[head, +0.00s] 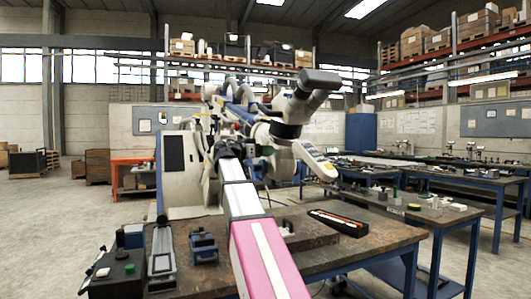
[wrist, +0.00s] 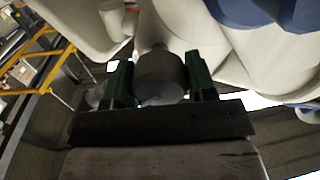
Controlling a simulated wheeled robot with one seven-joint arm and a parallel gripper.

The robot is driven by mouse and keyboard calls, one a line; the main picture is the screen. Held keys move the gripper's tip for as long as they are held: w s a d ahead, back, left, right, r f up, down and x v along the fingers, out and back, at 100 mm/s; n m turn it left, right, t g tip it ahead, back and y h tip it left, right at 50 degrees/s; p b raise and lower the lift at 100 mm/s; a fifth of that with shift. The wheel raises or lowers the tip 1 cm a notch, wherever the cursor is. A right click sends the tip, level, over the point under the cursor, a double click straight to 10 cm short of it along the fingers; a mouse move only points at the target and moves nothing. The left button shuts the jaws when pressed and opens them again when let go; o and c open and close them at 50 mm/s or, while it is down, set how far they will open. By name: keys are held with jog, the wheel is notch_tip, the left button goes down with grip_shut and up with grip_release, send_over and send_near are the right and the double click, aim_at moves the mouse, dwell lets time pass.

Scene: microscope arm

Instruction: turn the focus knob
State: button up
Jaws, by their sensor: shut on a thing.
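The focus knob (wrist: 160,72) is a dark grey cylinder on a pale microscope arm. My gripper (wrist: 160,84) has its two dark green fingers on either side of the knob, shut on it. In the head view the microscope (head: 300,105) is a pale jointed arm with a dark head, above the far side of the workbench. My arm reaches up to it, and my gripper and the knob are too hidden there to make out.
The brown workbench (head: 365,240) holds a black tray (head: 338,222), a blue vise-like device (head: 203,246) and a black box (head: 118,272) at the left. Other blue-legged benches stand to the right. Grey floor (head: 60,220) lies open at the left.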

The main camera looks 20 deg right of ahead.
dwell(0.3)
jog(key=o, duration=0.9)
jog(key=a, duration=1)
jog(key=shift+s+a, duration=0.15)
jog(key=shift+a, duration=0.25)
jog(key=shift+s, duration=0.15)
